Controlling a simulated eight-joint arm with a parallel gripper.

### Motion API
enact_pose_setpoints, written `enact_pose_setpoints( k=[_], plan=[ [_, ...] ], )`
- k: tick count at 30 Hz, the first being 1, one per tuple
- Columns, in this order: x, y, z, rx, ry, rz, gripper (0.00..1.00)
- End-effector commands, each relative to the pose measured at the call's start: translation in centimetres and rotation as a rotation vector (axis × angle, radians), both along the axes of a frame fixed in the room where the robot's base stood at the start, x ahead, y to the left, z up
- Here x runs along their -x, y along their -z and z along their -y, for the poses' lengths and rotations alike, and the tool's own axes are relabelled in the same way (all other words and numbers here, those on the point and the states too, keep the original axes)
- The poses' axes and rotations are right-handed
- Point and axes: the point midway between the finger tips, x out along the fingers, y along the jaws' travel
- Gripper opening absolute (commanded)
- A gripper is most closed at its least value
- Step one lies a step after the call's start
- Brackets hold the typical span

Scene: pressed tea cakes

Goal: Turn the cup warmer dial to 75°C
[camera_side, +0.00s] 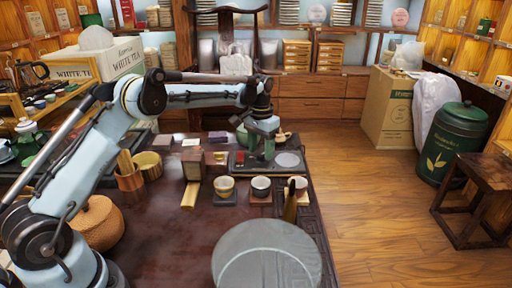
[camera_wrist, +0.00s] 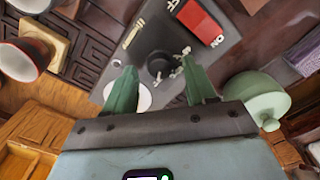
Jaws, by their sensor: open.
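The cup warmer (camera_side: 264,168) is a flat dark unit on the table, with a round grey plate (camera_side: 288,160) at its right end. In the wrist view its dark panel (camera_wrist: 228,40) carries a small round black dial (camera_wrist: 160,64) and a red switch (camera_wrist: 201,18). Some pale markings sit around the dial, too small to read. My gripper (camera_wrist: 158,60) is open, its two green fingers on either side of the dial in the picture. I cannot tell whether they touch it. The left finger covers part of the plate. In the side view my gripper (camera_side: 263,146) is over the warmer and hides the dial.
Three small cups stand in front of the warmer: left (camera_side: 224,187), middle (camera_side: 261,186) and right (camera_side: 298,187). A pale green lidded pot (camera_wrist: 256,97) is close to my right finger in the wrist view. A large grey round top (camera_side: 266,258) stands at the front.

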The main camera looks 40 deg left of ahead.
Motion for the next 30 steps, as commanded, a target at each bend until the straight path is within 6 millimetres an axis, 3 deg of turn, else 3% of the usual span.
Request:
enact_pose_setpoints(
  k=[4,13,24,30],
  plan=[
    [0.01,1.01,0.00,0.000,0.000,0.000,0.56],
    [0.01,1.20,0.00,0.000,0.000,0.000,0.56],
    [0.01,1.17,0.00,0.000,0.000,0.000,0.01],
    [0.00,1.16,0.00,0.000,-0.045,0.000,0.00]
  ],
)
